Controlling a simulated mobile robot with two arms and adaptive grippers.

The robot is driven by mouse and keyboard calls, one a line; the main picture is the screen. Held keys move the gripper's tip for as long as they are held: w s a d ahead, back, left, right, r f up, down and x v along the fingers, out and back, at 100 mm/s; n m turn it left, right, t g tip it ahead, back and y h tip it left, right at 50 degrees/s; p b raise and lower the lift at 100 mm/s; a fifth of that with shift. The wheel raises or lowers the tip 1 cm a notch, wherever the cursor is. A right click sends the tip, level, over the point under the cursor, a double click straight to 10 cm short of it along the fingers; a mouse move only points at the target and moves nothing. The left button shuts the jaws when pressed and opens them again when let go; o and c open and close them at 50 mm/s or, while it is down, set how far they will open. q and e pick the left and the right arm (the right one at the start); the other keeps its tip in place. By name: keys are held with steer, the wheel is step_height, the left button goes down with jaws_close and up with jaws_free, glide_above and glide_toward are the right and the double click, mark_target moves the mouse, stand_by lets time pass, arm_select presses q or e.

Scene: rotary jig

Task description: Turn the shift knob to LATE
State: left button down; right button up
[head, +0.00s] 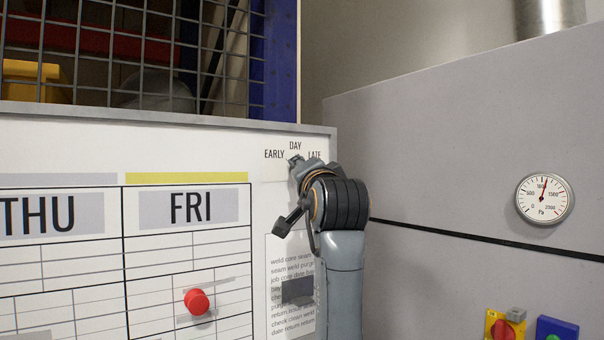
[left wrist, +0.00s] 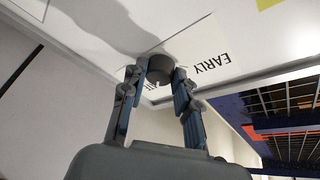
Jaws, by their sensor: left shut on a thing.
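The shift knob (left wrist: 160,68) is a dark round knob on the white board, with a small pale mark on its rim. In the left wrist view the mark faces a label that is partly hidden by the fingers; I cannot read which setting it points at. My left gripper (left wrist: 160,75) has a finger on each side of the knob and is shut on it. In the head view my left gripper (head: 297,166) covers the knob just below the labels EARLY (head: 274,154), DAY (head: 295,146) and LATE (head: 314,154). My right gripper is not in view.
The board (head: 90,155) carries a weekly chart with a red round magnet (head: 197,301) and a printed sheet (head: 290,262) below the knob. A grey cabinet with a pressure gauge (head: 544,198) stands at the right. A wire mesh (head: 130,50) rises behind the board.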

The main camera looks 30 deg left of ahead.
arm_select(q)
steer(key=c, duration=1)
jaws_free()
steer(key=v, duration=1.2)
steer(key=shift+f, duration=0.1)
